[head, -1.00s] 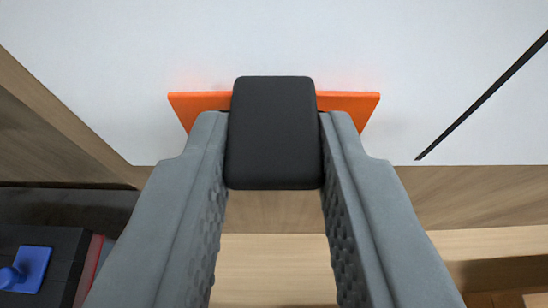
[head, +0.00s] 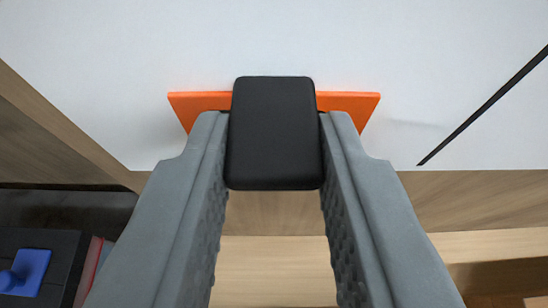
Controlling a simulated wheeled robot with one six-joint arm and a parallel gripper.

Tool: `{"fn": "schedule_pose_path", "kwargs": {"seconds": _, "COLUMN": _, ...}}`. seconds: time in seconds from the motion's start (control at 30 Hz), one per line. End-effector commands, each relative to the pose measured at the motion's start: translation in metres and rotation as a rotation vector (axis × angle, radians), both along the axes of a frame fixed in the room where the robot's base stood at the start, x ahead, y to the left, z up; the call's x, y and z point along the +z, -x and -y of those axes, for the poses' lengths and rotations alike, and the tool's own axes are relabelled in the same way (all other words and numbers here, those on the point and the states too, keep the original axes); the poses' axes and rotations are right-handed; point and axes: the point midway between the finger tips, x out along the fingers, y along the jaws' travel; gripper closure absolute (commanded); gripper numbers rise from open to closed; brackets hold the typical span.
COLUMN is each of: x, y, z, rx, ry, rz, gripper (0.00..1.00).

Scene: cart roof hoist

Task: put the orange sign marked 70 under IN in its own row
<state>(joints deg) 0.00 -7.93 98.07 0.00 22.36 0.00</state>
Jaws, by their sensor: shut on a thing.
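My gripper (head: 273,135) is shut on a black block-like grip (head: 273,130) at the picture's centre. An orange sign (head: 348,103) shows on both sides behind that grip, and the two look like one piece. The sign's marking is hidden from this view. The sign is close to a white board (head: 110,60); I cannot tell whether it touches. A black line (head: 480,108) runs slantwise on the board at the right. No IN heading or row label is in view.
A wooden frame (head: 60,125) edges the board at the left and along its bottom. A dark box (head: 60,245) with a blue knobbed piece (head: 30,268) lies at the lower left. A light wooden surface (head: 272,265) shows between the fingers.

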Motion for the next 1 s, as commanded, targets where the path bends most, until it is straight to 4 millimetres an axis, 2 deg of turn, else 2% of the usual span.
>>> {"fn": "schedule_pose_path", "kwargs": {"seconds": 0.33, "x": 0.0001, "y": -0.0003, "z": 0.0000, "rx": 0.000, "ry": 0.000, "rz": 0.001, "gripper": 1.00}}
{"fn": "schedule_pose_path", "kwargs": {"seconds": 0.37, "x": 0.0001, "y": -0.0003, "z": 0.0000, "rx": 0.000, "ry": 0.000, "rz": 0.001, "gripper": 0.73}}
{"fn": "schedule_pose_path", "kwargs": {"seconds": 0.47, "x": 0.0001, "y": -0.0003, "z": 0.0000, "rx": 0.000, "ry": 0.000, "rz": 0.000, "gripper": 0.54}}
{"fn": "schedule_pose_path", "kwargs": {"seconds": 0.5, "x": 0.0001, "y": -0.0003, "z": 0.0000, "rx": 0.000, "ry": 0.000, "rz": 0.000, "gripper": 0.50}}
{"fn": "schedule_pose_path", "kwargs": {"seconds": 0.7, "x": 0.0000, "y": -0.0002, "z": 0.0000, "rx": 0.000, "ry": 0.000, "rz": 0.000, "gripper": 0.48}}
{"fn": "schedule_pose_path", "kwargs": {"seconds": 0.8, "x": 0.0000, "y": -0.0002, "z": 0.0000, "rx": 0.000, "ry": 0.000, "rz": 0.000, "gripper": 0.28}}
{"fn": "schedule_pose_path", "kwargs": {"seconds": 1.0, "x": 0.0001, "y": -0.0001, "z": 0.0000, "rx": 0.000, "ry": 0.000, "rz": 0.000, "gripper": 0.28}}
